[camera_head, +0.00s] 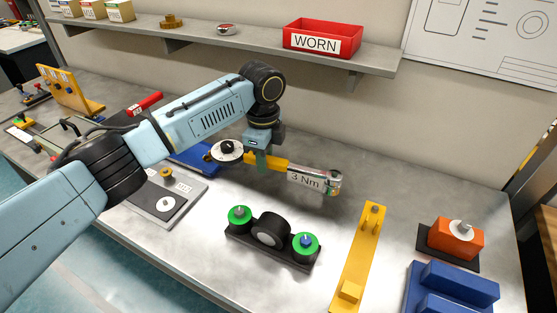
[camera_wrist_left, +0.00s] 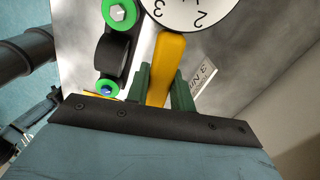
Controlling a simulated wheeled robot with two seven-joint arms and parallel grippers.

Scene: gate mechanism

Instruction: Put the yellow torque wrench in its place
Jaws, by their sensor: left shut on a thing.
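The yellow torque wrench (camera_head: 274,164) has a yellow handle, a white round dial at its left end and a "3 Nm" label with a clear or metallic end piece at its right. My left gripper (camera_head: 262,159) comes down from above and is shut on the handle. In the left wrist view the yellow handle (camera_wrist_left: 168,62) runs between the green fingers of my left gripper (camera_wrist_left: 162,88), with the numbered dial beyond. The wrench is over the bench; its exact height is hard to tell. My right gripper is not in view.
A black fixture with green discs (camera_head: 268,238) stands in front of the wrench. A yellow stand (camera_head: 358,262), an orange block (camera_head: 455,238) and a blue block (camera_head: 450,288) are to the right. A grey plate (camera_head: 160,203) and blue tray (camera_head: 192,160) are left. A shelf (camera_head: 240,42) runs behind.

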